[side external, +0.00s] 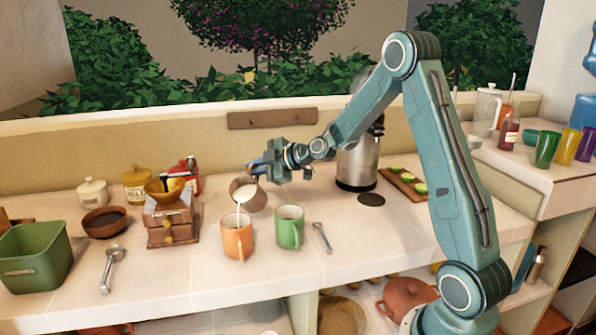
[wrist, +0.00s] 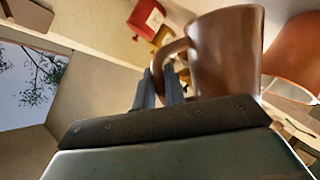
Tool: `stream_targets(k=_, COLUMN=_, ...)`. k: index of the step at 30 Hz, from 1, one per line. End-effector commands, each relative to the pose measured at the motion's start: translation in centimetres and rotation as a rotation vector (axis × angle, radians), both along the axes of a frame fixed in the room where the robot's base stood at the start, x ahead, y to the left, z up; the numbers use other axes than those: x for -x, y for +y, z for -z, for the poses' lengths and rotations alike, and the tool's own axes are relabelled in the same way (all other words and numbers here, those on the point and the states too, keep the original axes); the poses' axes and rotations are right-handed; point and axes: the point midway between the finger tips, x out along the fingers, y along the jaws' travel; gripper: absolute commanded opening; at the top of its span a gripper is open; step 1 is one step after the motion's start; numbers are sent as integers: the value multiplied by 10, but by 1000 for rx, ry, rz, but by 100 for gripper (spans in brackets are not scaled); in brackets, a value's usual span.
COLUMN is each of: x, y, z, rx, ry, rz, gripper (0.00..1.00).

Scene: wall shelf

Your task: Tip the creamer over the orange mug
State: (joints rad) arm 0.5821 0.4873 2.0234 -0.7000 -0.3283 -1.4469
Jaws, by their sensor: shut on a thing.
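The brown creamer (side external: 249,198) is held tilted above the orange mug (side external: 238,243), its mouth turned down toward it. White liquid shows in its mouth, and a thin white stream runs from its lip down into the mug. My gripper (side external: 262,170) is shut on the creamer's handle, behind and above the mug. In the wrist view the fingers (wrist: 168,82) close on the handle of the creamer (wrist: 226,50), and part of the orange mug (wrist: 297,52) shows at the right edge. The level inside the orange mug cannot be made out.
A green mug (side external: 289,228) stands right of the orange mug, with a spoon (side external: 322,238) beside it. A wooden coffee grinder (side external: 170,222) is to the left. A steel dispenser (side external: 356,165) stands behind at right. The front of the counter is clear.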

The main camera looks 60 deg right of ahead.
Motion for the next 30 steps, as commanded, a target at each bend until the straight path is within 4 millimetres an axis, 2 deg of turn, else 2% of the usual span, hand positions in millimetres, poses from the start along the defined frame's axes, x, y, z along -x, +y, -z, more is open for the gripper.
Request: stream_targets(k=30, x=1, y=6, z=-10, rx=77, ry=-27, rz=-1, gripper=0)
